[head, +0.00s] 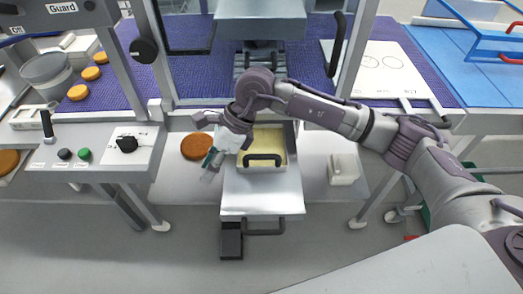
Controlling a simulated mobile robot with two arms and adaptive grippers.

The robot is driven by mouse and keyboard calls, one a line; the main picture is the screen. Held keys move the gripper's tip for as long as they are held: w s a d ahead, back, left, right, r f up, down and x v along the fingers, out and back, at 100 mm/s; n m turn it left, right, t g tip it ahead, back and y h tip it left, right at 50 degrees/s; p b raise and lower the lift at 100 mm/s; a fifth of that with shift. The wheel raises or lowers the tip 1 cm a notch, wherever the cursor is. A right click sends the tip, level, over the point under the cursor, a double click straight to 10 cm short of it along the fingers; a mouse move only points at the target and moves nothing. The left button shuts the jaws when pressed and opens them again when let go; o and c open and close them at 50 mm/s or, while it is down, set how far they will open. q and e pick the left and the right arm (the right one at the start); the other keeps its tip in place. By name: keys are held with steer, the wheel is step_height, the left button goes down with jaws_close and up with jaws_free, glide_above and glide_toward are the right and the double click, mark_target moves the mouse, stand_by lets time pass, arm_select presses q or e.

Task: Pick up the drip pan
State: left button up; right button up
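What looks like the drip pan is a shallow pan (275,136) with pale yellow contents and a black handle, under the middle of the machine. My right arm crosses in front of its upper left part and hides some of it. My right gripper (209,168) is just left of the pan, pointing down and left, apart from the handle. Its fingers are small and partly see-through, so I cannot tell whether they are open. Nothing clearly shows between them. My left gripper is out of view.
A steel drawer or shelf (262,199) with a black front handle juts out below the pan. A brown round (196,146) lies left of my gripper. A small white tub (344,169) stands to the right. Machine posts and a control panel (107,150) flank the area.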

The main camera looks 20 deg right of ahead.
steer(key=w+d+h, duration=0.1)
steer(key=d+h, duration=0.1)
steer(key=d, duration=0.2)
steer(key=w+d+t+h, duration=0.1)
steer(key=w+d+h, duration=0.1)
steer(key=d, duration=0.3)
steer(key=w+d+h, duration=0.2)
steer(key=d, duration=0.2)
steer(key=shift+w+d+h, duration=0.25)
steer(key=shift+d+h, duration=0.1)
steer(key=shift+h, duration=0.05)
steer(key=p, duration=0.1)
glide_above(262, 167)
step_height(262, 167, down, 7)
steer(key=shift+w+d+r, duration=0.1)
step_height(262, 167, down, 7)
steer(key=shift+r+p, duration=0.15)
steer(key=shift+p, duration=0.5)
jaws_close()
steer(key=shift+r, duration=0.1)
